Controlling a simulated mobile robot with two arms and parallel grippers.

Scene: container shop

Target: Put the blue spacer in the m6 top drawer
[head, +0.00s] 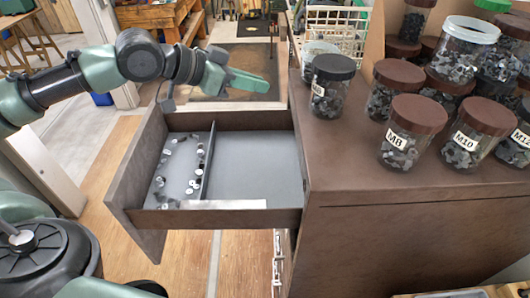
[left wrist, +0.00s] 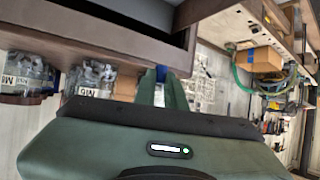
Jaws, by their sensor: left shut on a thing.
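My left gripper (head: 250,82) reaches in from the left above the far side of the open drawer and points right. In the left wrist view its fingers (left wrist: 163,90) are closed on the small blue spacer (left wrist: 161,73), whose tip shows between them. The spacer cannot be made out in the head view. The top drawer (head: 240,170) is pulled out to the left from the brown cabinet. A thin divider (head: 208,160) splits it: several small washer-like parts lie in the left compartment, and the right compartment looks empty. My right gripper is not in view.
On the cabinet top (head: 370,185) stand a black-lidded jar labelled M6 (head: 328,88), jars labelled M8 (head: 408,135) and M10 (head: 472,138), and several more. A white wire basket (head: 335,25) stands at the back. The space above the drawer's right compartment is clear.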

